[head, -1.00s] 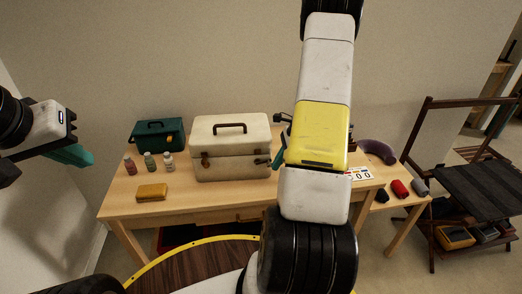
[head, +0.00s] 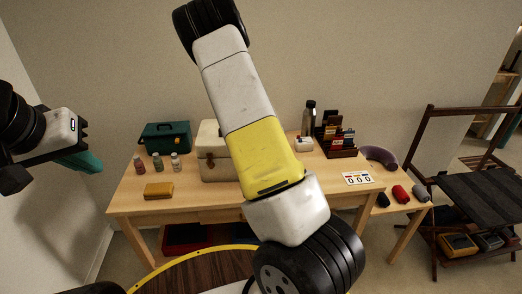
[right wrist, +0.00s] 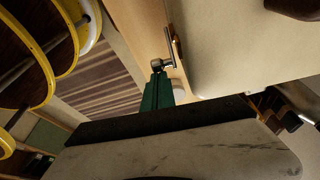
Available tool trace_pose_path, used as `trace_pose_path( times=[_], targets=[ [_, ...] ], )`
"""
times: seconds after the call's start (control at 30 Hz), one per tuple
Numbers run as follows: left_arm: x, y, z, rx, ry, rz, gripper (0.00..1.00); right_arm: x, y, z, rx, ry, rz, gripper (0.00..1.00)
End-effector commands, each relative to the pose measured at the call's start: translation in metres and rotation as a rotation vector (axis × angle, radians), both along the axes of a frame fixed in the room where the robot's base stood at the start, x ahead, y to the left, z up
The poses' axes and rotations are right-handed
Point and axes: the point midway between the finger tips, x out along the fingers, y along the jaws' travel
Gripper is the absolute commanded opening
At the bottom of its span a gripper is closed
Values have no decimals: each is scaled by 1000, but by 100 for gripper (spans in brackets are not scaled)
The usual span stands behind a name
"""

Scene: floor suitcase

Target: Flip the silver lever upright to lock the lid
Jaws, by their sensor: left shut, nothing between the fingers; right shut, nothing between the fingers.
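The cream case (head: 213,171) stands closed on the wooden table; my right arm hides its right part in the head view. In the right wrist view its pale side (right wrist: 235,45) fills the upper right. A silver lever (right wrist: 169,46) sits by a brass-coloured plate (right wrist: 178,44) at the case's edge. My right gripper (right wrist: 157,76) is shut, its green fingertips close to the lever's round end; I cannot tell if they touch. The lever's tilt is unclear from this angle. My left gripper (head: 88,165) is shut and empty at the far left, away from the table.
A green toolbox (head: 166,138), small bottles (head: 158,162) and a yellow block (head: 158,190) are left of the case. A dark rack (head: 340,145), a flask (head: 309,118) and a number card (head: 357,178) are on the right.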

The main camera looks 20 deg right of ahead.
Motion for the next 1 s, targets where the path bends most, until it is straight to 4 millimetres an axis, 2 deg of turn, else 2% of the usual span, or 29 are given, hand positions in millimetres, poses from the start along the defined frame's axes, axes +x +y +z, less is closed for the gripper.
trace_pose_path(
  times=[0.4, 1.0],
  targets=[
    [0, 0, 0, 0, 0, 0, 0, 6, 14, 3, -158, 49, 5, 0],
    [0, 0, 0, 0, 0, 0, 0, 7, 20, 5, -236, 75, 5, 0]
  ],
)
